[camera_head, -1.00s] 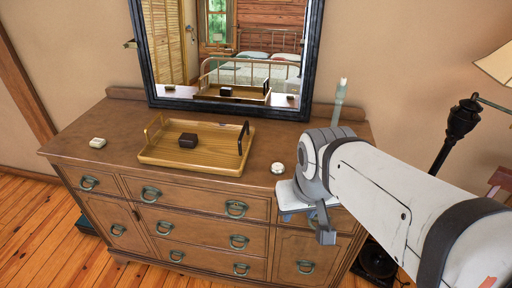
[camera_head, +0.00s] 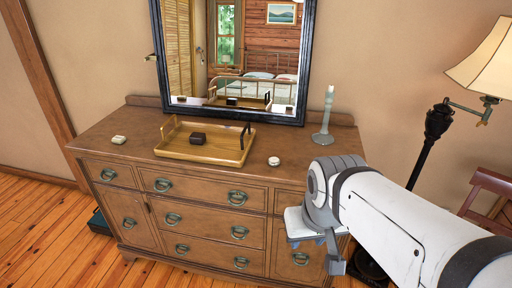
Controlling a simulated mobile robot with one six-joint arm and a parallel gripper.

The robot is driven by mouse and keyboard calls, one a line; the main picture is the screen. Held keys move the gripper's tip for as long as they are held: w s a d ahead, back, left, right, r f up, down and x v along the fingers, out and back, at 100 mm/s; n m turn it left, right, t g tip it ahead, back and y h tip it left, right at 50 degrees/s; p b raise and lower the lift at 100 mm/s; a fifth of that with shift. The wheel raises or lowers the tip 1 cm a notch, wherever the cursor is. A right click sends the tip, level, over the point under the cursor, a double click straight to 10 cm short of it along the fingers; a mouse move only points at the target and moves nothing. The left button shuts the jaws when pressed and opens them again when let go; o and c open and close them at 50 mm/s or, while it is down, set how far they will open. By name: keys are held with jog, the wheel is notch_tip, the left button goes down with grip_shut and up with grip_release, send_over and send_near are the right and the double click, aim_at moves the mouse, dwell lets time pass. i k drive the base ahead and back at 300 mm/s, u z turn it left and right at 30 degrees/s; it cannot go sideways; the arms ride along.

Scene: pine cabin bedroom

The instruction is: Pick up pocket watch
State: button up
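A small round whitish thing (camera_head: 273,161), perhaps the pocket watch, lies on the brown dresser top (camera_head: 300,172) right of the wooden tray. It is too small to make out its details. My gripper (camera_head: 330,254) hangs in front of the dresser's right part, below the top's edge, right of and nearer than the round thing. It is apart from that thing. I see one grey finger pointing down; the rest is hidden by the wrist, so its opening does not show.
The tray (camera_head: 228,156) holds a dark box (camera_head: 198,138). A small cream box (camera_head: 118,139) lies at left. A pale candlestick (camera_head: 325,118) stands at the back right, beside the framed mirror (camera_head: 155,55). A lamp (camera_head: 430,140) and a reddish chair (camera_head: 490,185) are at right.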

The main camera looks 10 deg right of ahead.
aim_at(272, 161)
jog(key=z, duration=0.15)
jog(key=i, duration=0.9)
jog(key=u, duration=0.1)
